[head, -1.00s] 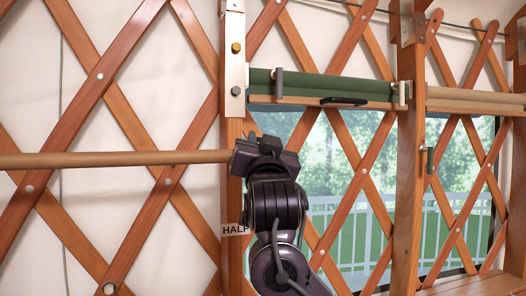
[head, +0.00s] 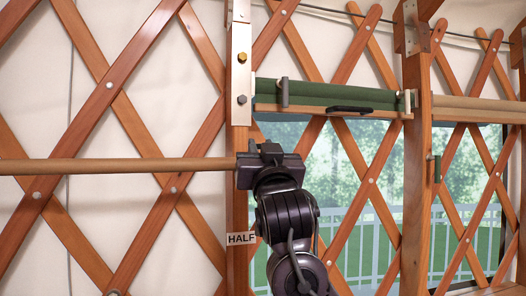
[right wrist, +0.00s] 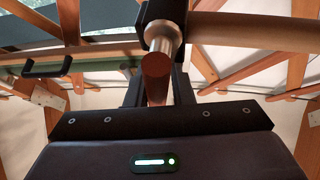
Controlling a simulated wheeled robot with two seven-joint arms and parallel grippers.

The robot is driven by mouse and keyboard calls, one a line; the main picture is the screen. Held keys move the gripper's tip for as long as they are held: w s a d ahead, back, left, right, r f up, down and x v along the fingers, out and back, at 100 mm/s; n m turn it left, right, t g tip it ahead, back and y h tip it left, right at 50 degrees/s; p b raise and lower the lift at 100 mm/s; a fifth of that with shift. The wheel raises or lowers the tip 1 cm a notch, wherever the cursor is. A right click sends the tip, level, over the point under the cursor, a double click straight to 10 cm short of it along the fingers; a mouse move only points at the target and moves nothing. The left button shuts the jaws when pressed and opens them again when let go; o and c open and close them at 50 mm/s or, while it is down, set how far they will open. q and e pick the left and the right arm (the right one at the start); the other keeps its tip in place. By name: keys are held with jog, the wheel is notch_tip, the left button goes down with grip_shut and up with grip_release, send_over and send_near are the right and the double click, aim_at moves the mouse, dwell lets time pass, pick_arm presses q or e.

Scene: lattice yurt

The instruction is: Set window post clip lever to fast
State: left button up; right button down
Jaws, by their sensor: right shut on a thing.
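The clip lever shows in the right wrist view as a reddish-brown grip (right wrist: 156,72) on a metal shaft below a black clip. The clip sits around the end of a long wooden rod (head: 110,165). My right gripper (head: 268,150) is at the window post (head: 238,195), at the rod's end. In the right wrist view its dark fingers (right wrist: 157,92) are shut on the lever, one on each side. In the head view the gripper hides the lever and clip. A label "HALF" (head: 241,239) is on the post below. My left gripper is not in view.
A rolled green blind (head: 335,94) with a wooden bar and black handle (head: 349,110) hangs right of the post. A second post (head: 416,170) stands further right. Crossed lattice slats (head: 90,110) cover the wall. A metal plate (head: 241,75) is above the gripper.

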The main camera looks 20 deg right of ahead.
jog(key=shift+a+f+n, duration=0.15)
jog(key=shift+a+n, duration=0.05)
jog(key=shift+n, duration=0.2)
dwell(0.8)
jog(key=c, duration=1.4)
grip_release()
jog(key=shift+s, duration=0.1)
jog(key=shift+s+f+b, duration=0.2)
jog(key=shift+s+b, duration=0.05)
jog(key=shift+b, duration=0.2)
jog(key=b+v, duration=0.4)
jog(key=v, duration=0.3)
